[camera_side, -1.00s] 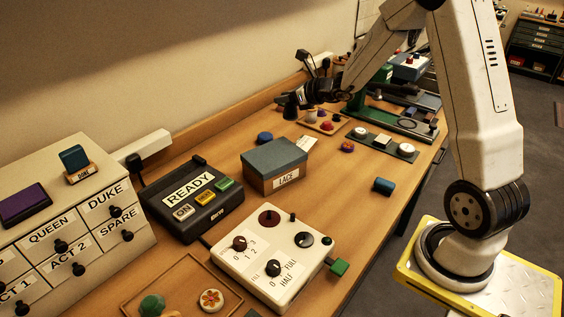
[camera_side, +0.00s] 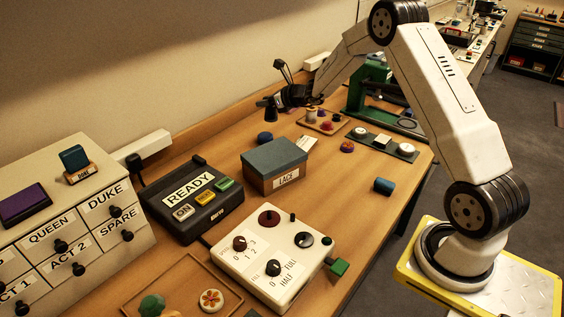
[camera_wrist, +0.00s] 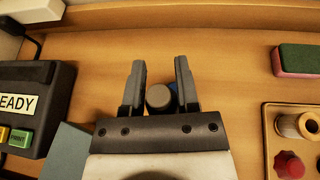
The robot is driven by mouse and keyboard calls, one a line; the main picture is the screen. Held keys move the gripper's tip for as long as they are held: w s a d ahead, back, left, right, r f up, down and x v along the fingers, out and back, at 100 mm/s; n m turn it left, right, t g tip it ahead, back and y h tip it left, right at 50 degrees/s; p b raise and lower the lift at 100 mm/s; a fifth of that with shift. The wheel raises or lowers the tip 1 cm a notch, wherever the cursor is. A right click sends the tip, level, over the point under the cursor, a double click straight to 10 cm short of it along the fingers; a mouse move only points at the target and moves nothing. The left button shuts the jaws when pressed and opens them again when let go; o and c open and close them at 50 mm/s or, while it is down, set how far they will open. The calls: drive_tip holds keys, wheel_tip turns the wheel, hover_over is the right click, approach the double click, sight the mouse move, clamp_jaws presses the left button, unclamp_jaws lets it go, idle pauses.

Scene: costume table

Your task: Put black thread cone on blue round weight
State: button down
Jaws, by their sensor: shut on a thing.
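The black thread cone (camera_side: 270,116) is held upright between the fingers of my gripper (camera_side: 268,103), in the air near the back of the table. In the wrist view my gripper (camera_wrist: 160,75) has the cone's round grey-looking top (camera_wrist: 158,97) between its two fingers. In the wrist view only a blue sliver of the weight (camera_wrist: 173,90) shows, right of the cone and partly behind the right finger. A gap shows between cone and weight in the side view.
The LACE box (camera_side: 273,168) and the READY console (camera_side: 190,196) stand close to the weight. A wooden tray (camera_wrist: 267,140) with a spool and a red knob lies to the right in the wrist view. A green and pink block (camera_wrist: 296,60) sits near it.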

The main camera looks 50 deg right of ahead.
drive_tip(key=shift+w+d+f, duration=0.25)
drive_tip(key=shift+w+f, duration=0.6)
drive_tip(key=shift+f, duration=0.15)
drive_tip(key=shift+w+d+f, duration=0.2)
drive_tip(key=shift+w+f, duration=0.6)
drive_tip(key=shift+f, duration=0.2)
drive_tip(key=shift+w+f, duration=0.25)
drive_tip(key=shift+f, duration=1.6)
drive_tip(key=shift+c, duration=1.8)
unclamp_jaws()
drive_tip(key=shift+f, duration=0.1)
drive_tip(key=shift+s+d, duration=0.1)
